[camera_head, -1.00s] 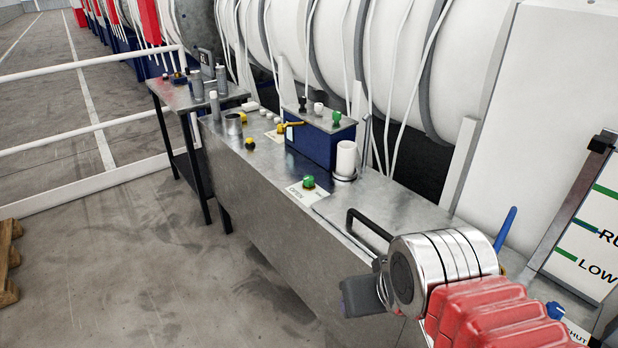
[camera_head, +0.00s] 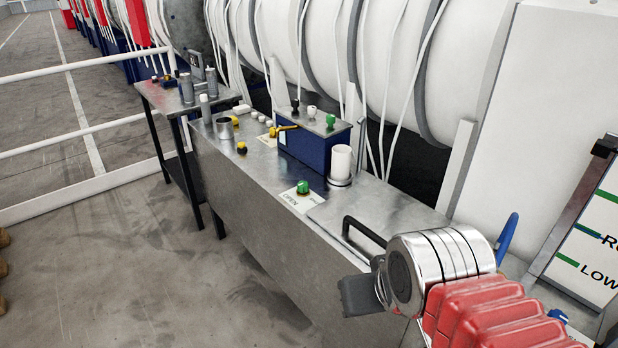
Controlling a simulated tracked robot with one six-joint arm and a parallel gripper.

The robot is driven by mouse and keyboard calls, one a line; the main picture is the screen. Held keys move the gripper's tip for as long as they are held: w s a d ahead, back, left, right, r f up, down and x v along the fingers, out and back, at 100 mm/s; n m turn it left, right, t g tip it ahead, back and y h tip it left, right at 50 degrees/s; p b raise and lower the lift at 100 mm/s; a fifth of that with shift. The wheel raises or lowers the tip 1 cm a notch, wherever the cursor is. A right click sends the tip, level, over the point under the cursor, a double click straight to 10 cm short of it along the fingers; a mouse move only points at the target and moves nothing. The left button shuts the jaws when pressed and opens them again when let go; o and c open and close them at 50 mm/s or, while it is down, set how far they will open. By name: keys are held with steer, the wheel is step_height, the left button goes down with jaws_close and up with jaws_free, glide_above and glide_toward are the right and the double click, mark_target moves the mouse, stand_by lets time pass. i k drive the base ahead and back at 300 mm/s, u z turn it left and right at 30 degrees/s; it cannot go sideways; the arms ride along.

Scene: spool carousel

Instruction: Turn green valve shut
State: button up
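A green valve knob (camera_head: 303,187) sits on a white label (camera_head: 290,200) on the top of the long metal bench (camera_head: 262,220), near its front edge. The label's readable word is "OPEN". A second, smaller green knob (camera_head: 330,121) stands on the blue box (camera_head: 318,150) behind it. My gripper (camera_head: 358,296) is a dark grey piece at the end of my silver wrist, low in the picture, right of and nearer than the green valve. It is apart from the valve. Its fingers are seen edge-on and I cannot tell their opening.
A black handle (camera_head: 362,230) rises from the bench between my wrist and the valve. A white cylinder (camera_head: 341,162) stands behind the valve. Yellow knobs (camera_head: 241,148) and a grey cup (camera_head: 223,128) are further left. A blue handle (camera_head: 507,240) is at right. Floor at left is open.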

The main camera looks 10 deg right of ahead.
mark_target(303, 187)
steer(key=u, duration=0.05)
steer(key=i, duration=0.8)
steer(key=u, duration=0.6)
steer(key=i, duration=0.6)
steer(key=u, duration=0.3)
